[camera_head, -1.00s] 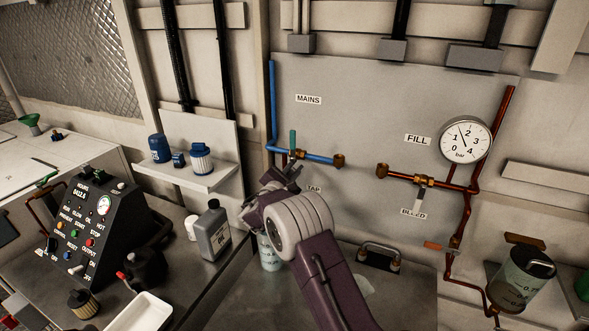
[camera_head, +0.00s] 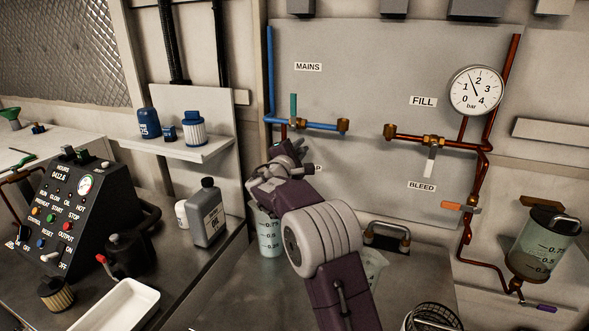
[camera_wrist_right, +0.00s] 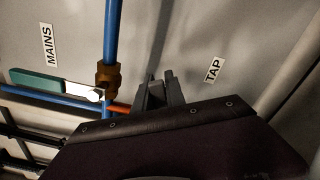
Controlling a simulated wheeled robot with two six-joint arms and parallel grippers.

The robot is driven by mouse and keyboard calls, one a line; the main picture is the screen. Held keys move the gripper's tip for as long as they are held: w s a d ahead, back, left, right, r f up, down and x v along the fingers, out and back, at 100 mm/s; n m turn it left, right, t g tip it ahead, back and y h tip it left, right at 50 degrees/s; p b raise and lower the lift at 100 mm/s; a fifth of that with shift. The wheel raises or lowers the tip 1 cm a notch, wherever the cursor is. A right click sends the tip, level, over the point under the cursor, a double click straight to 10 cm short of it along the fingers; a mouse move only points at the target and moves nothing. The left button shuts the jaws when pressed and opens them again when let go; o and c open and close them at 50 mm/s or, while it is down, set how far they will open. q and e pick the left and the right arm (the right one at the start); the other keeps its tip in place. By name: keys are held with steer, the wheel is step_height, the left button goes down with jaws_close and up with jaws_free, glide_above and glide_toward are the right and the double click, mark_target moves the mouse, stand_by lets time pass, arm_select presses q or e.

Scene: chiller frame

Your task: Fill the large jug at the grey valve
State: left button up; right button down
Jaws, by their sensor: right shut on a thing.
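The clear jug with level marks (camera_head: 270,232) stands upright on the steel bench below my right gripper; my arm covers part of its rim. Its liquid level is hard to tell. My right gripper (camera_head: 292,150) is up at the wall by the TAP label, under the blue pipe. It also shows in the right wrist view (camera_wrist_right: 159,88), beside a copper-coloured pipe stub. It is shut on what looks like the grey valve's handle, mostly hidden by the fingers. My left gripper is not in view.
A green lever (camera_head: 293,105) stands upright at MAINS. A pale lever (camera_head: 431,160) hangs above the BLEED label, and an orange lever (camera_head: 458,206) lies right of it. Another clear vessel (camera_head: 374,264) is partly behind my arm. A grey bottle (camera_head: 207,214) stands left of the jug.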

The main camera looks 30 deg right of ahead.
steer(key=f+m+b, duration=0.1)
steer(key=m+b, duration=0.1)
steer(key=b, duration=0.1)
steer(key=f+m+b, duration=0.1)
steer(key=m+b, duration=0.1)
steer(key=b, duration=0.2)
steer(key=f+m+b, duration=0.2)
steer(key=b, duration=0.2)
steer(key=shift+s+d, duration=0.2)
steer(key=shift+s, duration=0.05)
steer(key=c, duration=1.8)
jaws_free()
steer(key=shift+f, duration=0.1)
steer(key=shift+o, duration=0.8)
steer(key=shift+r, duration=0.3)
steer(key=shift+s+a+b, duration=0.1)
steer(key=shift+b, duration=0.2)
